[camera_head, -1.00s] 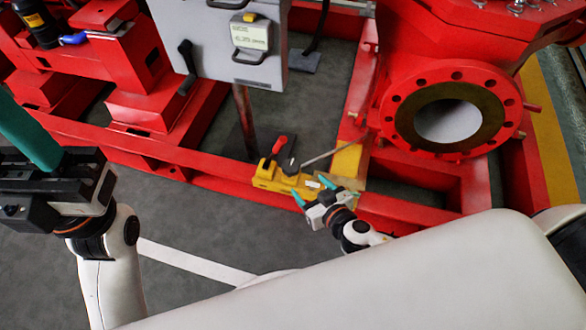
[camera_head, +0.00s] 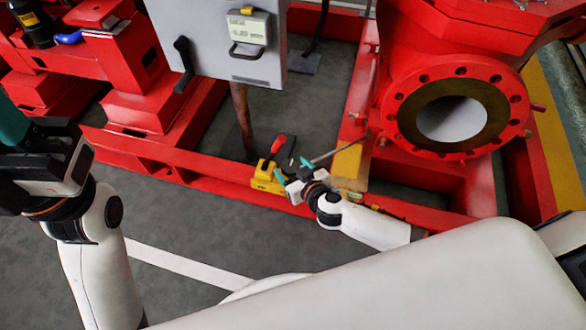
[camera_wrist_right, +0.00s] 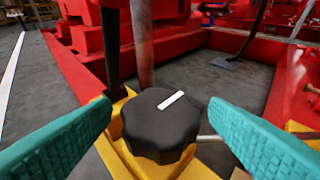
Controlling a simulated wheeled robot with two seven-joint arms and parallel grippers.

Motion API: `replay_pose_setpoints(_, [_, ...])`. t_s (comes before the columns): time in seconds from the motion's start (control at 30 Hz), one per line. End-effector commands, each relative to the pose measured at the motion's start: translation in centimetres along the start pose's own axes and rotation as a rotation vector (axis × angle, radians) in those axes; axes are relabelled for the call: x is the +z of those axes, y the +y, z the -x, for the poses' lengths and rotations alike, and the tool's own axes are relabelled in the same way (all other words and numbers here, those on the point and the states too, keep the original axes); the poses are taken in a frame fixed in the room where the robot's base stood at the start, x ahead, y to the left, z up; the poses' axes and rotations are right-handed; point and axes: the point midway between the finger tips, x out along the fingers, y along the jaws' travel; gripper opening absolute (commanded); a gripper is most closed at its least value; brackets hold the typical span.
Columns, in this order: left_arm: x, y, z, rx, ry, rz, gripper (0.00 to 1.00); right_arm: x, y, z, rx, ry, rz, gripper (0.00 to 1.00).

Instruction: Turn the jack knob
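I see gaps between the fingers and the knob. In the head view the right gripper covers most of the knob. My left gripper (camera_head: 20,140) is at the left edge, partly cut off, with its fingertips out of sight.
A grey control box (camera_head: 215,45) hangs above on a brown post (camera_head: 242,115). A large red flanged pipe (camera_head: 470,75) stands to the right. The grey floor (camera_head: 180,215) is open in front.

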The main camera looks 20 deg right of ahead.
Motion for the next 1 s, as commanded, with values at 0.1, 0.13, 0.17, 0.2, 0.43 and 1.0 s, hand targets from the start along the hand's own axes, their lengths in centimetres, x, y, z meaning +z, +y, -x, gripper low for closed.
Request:
replay_pose_setpoints(0.1, [0.0,0.0,0.0,0.000,0.000,0.000,0.44,0.0,0.0,0.0,0.000,0.000,0.000,0.50])
replay_pose_setpoints(0.13, [0.0,0.0,0.0,0.000,0.000,0.000,0.44,0.0,0.0,0.0,0.000,0.000,0.000,0.45])
replay_pose_setpoints(0.17, [0.0,0.0,0.0,0.000,0.000,0.000,0.44,0.0,0.0,0.0,0.000,0.000,0.000,0.40])
replay_pose_setpoints(0.2, [0.0,0.0,0.0,0.000,0.000,0.000,0.44,0.0,0.0,0.0,0.000,0.000,0.000,0.34])
replay_pose_setpoints(0.43, [0.0,0.0,-0.1,0.000,-0.002,0.001,0.44,0.0,0.0,0.0,0.008,0.000,0.003,0.25])
replay_pose_setpoints(1.0, [-0.4,0.2,1.1,0.029,0.083,0.010,0.44,0.6,-0.8,0.0,0.327,-0.002,0.140,0.25])
